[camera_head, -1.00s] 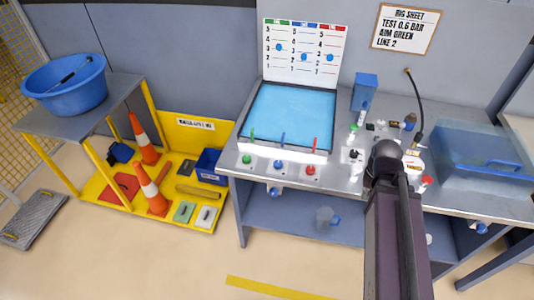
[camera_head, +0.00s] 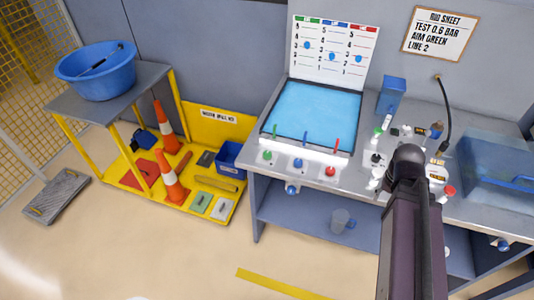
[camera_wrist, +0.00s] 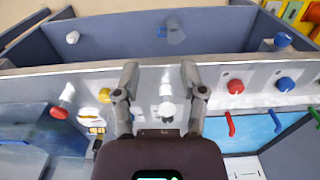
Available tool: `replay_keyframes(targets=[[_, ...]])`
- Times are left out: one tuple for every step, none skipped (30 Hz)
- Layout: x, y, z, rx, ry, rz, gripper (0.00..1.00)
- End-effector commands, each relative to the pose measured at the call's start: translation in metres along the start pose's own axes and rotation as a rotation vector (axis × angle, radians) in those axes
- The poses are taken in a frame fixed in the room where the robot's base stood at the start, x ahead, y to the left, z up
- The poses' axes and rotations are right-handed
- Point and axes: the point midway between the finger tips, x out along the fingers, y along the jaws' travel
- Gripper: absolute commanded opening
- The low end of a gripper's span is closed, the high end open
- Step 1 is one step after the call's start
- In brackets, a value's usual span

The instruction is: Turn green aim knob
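The green knob (camera_head: 267,155) sits on the bench's front strip, left of the blue knob (camera_head: 298,163) and red knob (camera_head: 330,171). A green lever (camera_head: 275,130) stands behind it at the blue tank's edge. In the wrist view, the red knob (camera_wrist: 235,86) and blue knob (camera_wrist: 285,84) lie right of my gripper (camera_wrist: 160,70); I cannot make out the green knob there. My gripper is open, its fingers apart above the bench edge. A white knob-like part (camera_wrist: 167,108) shows between them, seemingly not gripped. In the head view my arm hides the gripper.
A scale board (camera_head: 332,48) stands behind the tank (camera_head: 318,108). A blue box (camera_head: 391,95), small fittings and a clear blue bin (camera_head: 490,165) occupy the bench's right. A yellow rack (camera_head: 228,130) with cones stands left. Floor before the bench is mostly clear.

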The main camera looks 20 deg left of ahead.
Motion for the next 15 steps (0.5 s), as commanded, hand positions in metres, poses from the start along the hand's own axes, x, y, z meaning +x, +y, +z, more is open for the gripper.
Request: replay_keyframes(targets=[[-0.001,-0.005,-0.007,0.000,0.000,0.000,0.83],[-0.001,-0.009,-0.011,0.002,0.000,0.000,0.87],[-0.001,-0.014,-0.017,0.005,0.000,0.000,0.87],[-0.001,-0.019,-0.022,0.006,0.000,0.000,0.87],[-0.002,-0.025,-0.027,0.009,0.000,0.000,0.87],[-0.002,-0.033,-0.035,0.013,0.000,0.000,0.87],[-0.003,-0.041,-0.041,0.016,0.000,0.000,0.87],[-0.003,-0.048,-0.047,0.020,0.000,0.000,0.87],[-0.003,-0.059,-0.055,0.025,0.000,0.000,0.87],[-0.004,-0.068,-0.062,0.029,0.000,0.000,0.87],[-0.004,-0.077,-0.068,0.033,0.000,0.000,0.87],[-0.005,-0.090,-0.076,0.040,0.000,0.000,0.87],[-0.005,-0.100,-0.082,0.044,0.000,0.000,0.87],[-0.005,-0.110,-0.088,0.049,0.000,-0.001,0.87],[-0.006,-0.124,-0.096,0.055,0.000,-0.001,0.87]])
